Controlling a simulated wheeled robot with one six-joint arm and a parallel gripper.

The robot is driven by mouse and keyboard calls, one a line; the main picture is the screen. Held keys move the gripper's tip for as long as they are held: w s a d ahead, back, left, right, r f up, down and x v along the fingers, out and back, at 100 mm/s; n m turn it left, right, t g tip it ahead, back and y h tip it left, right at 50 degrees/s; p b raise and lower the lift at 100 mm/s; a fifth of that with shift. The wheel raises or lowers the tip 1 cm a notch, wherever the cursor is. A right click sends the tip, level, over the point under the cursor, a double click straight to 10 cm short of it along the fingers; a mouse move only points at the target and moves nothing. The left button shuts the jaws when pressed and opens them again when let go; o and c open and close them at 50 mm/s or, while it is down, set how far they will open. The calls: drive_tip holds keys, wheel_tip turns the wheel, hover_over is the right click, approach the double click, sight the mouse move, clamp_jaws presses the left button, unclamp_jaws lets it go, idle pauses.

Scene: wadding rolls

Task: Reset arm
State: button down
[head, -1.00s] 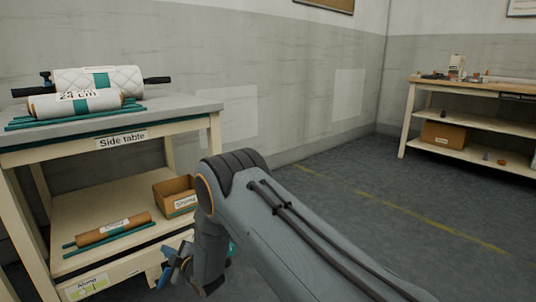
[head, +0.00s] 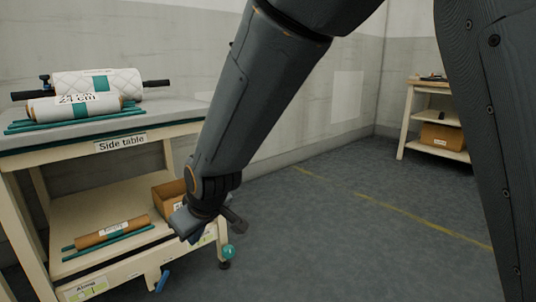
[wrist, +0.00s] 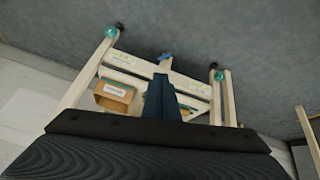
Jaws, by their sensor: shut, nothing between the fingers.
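My gripper (head: 190,226) hangs from my bent arm in front of the side table's right end in the head view. In the wrist view its shut, dark blue fingers (wrist: 161,98) point away from the camera with nothing between them. The side table (head: 185,108) stands at left with a label on its front edge. On its top lie a quilted white roll on a dark bar (head: 125,80) and a white roll (head: 68,105) marked 24 cm.
The table's lower shelf (head: 85,205) holds a brown roll (head: 112,231) and a cardboard box (head: 168,194), partly behind my gripper. A second shelf unit (head: 409,120) stands at far right, partly hidden by my arm. Grey floor with a yellow line (head: 370,205) lies open between.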

drive_tip(key=s+d+r+m+g+h, duration=0.1)
drive_tip(key=s+d+r+g, duration=0.1)
drive_tip(key=s+d, duration=0.5)
drive_tip(key=s+d+r+m+g+h, duration=0.15)
drive_tip(key=s+d, duration=0.25)
drive_tip(key=s, duration=0.6)
drive_tip(key=s+d+r+m+g, duration=0.2)
drive_tip(key=s+d, duration=0.3)
drive_tip(key=s, duration=0.4)
drive_tip(key=d+r+m+p, duration=0.2)
drive_tip(key=d+r+p, duration=0.5)
drive_tip(key=p, duration=0.5)
drive_tip(key=d+r+m+h+p, duration=0.1)
drive_tip(key=d+r+m+p, duration=0.1)
drive_tip(key=d+r+p, duration=0.5)
drive_tip(key=d+r+m+p, duration=0.2)
drive_tip(key=d+r+p, duration=0.5)
drive_tip(key=r+p, duration=0.7)
drive_tip(key=p, duration=0.5)
drive_tip(key=shift+w+r+h, duration=0.2)
drive_tip(key=shift+w+h, duration=0.1)
drive_tip(key=shift+h, duration=0.05)
drive_tip(key=shift+a+t, duration=0.1)
drive_tip(key=shift+t, duration=0.15)
